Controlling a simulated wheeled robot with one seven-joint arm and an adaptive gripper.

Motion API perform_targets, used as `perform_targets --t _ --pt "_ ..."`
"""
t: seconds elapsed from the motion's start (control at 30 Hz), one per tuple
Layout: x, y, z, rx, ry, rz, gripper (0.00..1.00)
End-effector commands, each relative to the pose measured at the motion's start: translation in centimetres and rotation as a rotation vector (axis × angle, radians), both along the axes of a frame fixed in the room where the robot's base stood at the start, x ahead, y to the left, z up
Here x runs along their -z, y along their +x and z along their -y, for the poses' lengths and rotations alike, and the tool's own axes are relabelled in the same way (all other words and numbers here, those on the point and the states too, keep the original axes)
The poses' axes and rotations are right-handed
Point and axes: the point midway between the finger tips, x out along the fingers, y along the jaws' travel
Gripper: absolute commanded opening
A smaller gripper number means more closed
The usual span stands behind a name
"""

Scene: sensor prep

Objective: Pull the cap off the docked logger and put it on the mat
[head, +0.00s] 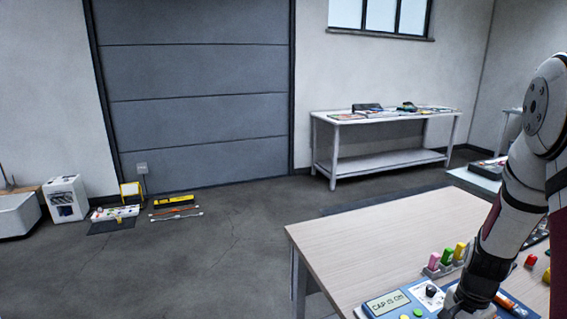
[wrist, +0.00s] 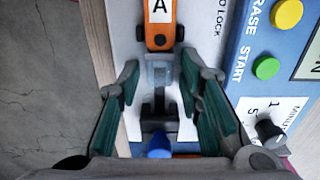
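An orange logger (wrist: 160,22) marked "A" shows at the top of the wrist view. A pale grey, partly see-through piece (wrist: 158,72), possibly its cap, joins its near end, with a black part (wrist: 156,108) and a blue part (wrist: 160,145) below it. My gripper (wrist: 161,80) is open, its teal-padded fingers on either side of the pale piece with visible gaps. In the head view the arm hides the gripper and logger. The blue docking panel (head: 386,304) has a display reading "CAP IS ON". I cannot make out the mat for the cap on the table.
The wooden table (head: 370,240) is clear on its left and far parts. Pink, green and yellow pegs in a holder (head: 432,270) stand close to my arm. A red object (head: 531,261) lies right of it. Green (wrist: 266,68) and yellow (wrist: 287,13) buttons and a knob (wrist: 268,131) flank my right finger.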

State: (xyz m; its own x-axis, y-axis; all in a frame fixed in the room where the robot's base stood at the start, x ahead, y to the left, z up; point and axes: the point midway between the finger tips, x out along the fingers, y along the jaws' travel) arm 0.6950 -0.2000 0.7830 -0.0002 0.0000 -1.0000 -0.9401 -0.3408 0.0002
Motion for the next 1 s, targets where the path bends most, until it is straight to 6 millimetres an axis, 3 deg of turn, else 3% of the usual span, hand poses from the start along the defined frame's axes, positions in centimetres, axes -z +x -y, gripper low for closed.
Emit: perform_targets --t 0.03,0.1,1.0 --pt "0.0 0.0 0.0 0.0 0.0 0.0 0.16" --pt "0.0 0.0 0.0 0.0 0.0 0.0 0.04" --pt "0.03 0.31 0.85 0.0 -0.001 0.0 0.03"
